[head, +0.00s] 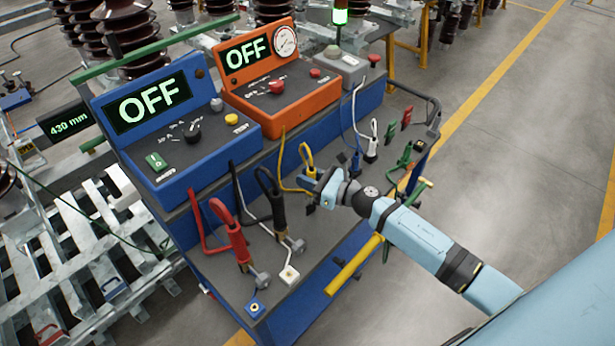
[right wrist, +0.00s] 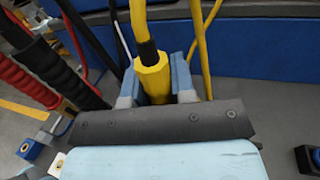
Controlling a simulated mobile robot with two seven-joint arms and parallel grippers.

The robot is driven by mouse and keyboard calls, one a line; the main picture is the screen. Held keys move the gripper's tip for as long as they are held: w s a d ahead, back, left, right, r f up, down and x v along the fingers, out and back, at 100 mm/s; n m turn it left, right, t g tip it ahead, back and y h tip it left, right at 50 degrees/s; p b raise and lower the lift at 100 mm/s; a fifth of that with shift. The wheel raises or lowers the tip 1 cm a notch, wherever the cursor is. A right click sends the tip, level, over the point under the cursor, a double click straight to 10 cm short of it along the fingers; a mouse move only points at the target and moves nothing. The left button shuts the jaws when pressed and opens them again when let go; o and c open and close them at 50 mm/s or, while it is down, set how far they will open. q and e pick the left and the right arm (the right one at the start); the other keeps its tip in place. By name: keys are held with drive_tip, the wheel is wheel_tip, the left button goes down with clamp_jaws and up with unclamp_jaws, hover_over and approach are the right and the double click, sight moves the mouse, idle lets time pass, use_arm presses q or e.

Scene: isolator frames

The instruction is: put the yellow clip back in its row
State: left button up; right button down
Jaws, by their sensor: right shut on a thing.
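The yellow clip (head: 308,160) stands upright at the middle of the trolley's lower shelf (head: 330,235), with a yellow cable running to it. My right gripper (head: 322,184) is at the clip and partly hides its lower part. In the right wrist view the yellow clip (right wrist: 153,78) sits between the two fingers of my right gripper (right wrist: 156,88), which is shut on it. The clip's lower end is hidden behind the gripper body, so I cannot tell whether it touches the shelf. My left gripper is not in view.
A red clip (head: 237,243) and a black clip (head: 278,212) stand left of the yellow one; blue, white (head: 371,150) and green (head: 405,156) ones stand right. Blue (head: 165,125) and orange (head: 275,90) consoles reading OFF sit behind. Open floor lies right.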

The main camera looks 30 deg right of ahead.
drive_tip(key=shift+b, duration=0.6)
idle(1.2)
drive_tip(key=shift+f, duration=0.1)
drive_tip(key=shift+f+b, duration=0.6)
drive_tip(key=shift+b, duration=0.15)
drive_tip(key=shift+f+b, duration=1.05)
drive_tip(key=shift+b, duration=0.1)
drive_tip(key=c, duration=0.9)
unclamp_jaws()
